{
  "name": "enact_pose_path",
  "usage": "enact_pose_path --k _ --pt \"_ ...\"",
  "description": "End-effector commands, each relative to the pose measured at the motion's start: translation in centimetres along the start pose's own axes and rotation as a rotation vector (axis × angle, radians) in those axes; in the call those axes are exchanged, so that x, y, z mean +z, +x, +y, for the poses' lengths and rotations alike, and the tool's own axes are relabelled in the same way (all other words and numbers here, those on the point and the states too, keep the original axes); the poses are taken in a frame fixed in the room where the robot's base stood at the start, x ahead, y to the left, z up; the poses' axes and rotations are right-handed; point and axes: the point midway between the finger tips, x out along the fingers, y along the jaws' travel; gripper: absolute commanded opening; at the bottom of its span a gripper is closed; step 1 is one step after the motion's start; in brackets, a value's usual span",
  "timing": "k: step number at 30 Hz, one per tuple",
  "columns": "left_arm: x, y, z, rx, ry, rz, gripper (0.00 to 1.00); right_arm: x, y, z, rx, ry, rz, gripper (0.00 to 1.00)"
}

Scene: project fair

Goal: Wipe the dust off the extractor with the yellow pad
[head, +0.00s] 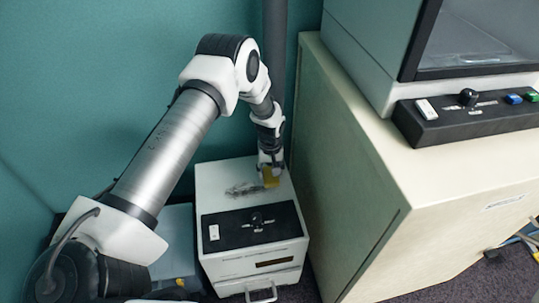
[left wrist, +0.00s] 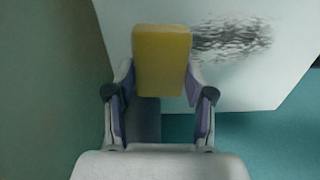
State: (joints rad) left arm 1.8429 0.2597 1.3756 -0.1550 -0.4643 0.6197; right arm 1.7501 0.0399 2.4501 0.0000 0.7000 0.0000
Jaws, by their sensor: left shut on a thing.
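The extractor (head: 218,178) is a white box with a black control panel, standing on the floor against the teal wall. A dark grey smear of dust lies on its top (head: 243,188); the smear also shows in the left wrist view (left wrist: 232,40). My left gripper (head: 270,165) is shut on the yellow pad (head: 270,178) at the right part of the extractor's top, just right of the dust. In the left wrist view the pad (left wrist: 160,62) sits between the two fingers, beside the smear. I cannot tell whether the pad touches the top. My right gripper is not in view.
A tall cream cabinet (head: 340,160) stands close on the right, with a glass-fronted machine (head: 470,40) and a black switch panel (head: 465,115) on it. A dark vertical pipe (head: 275,50) runs behind my arm. A pale blue bin (head: 172,245) stands left of the extractor.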

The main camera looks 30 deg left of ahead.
Motion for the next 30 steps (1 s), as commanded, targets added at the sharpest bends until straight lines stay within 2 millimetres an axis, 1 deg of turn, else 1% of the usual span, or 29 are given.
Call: enact_pose_path --k 1,6,10,28,30 --pt "0.0 -0.9 0.0 0.0 0.001 0.0 0.25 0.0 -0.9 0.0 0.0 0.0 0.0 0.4" --pt "0.1 -2.5 0.1 0.0 0.004 0.001 0.25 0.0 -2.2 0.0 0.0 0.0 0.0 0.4" --pt "0.2 -3.3 0.1 0.001 0.006 0.001 0.25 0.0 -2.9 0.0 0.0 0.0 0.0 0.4" --pt "0.2 -3.4 0.2 0.0 0.007 0.0 0.25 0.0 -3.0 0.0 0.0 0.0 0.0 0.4" --pt "0.4 -3.5 0.2 0.0 0.011 0.0 0.25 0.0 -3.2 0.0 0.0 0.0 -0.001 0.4"
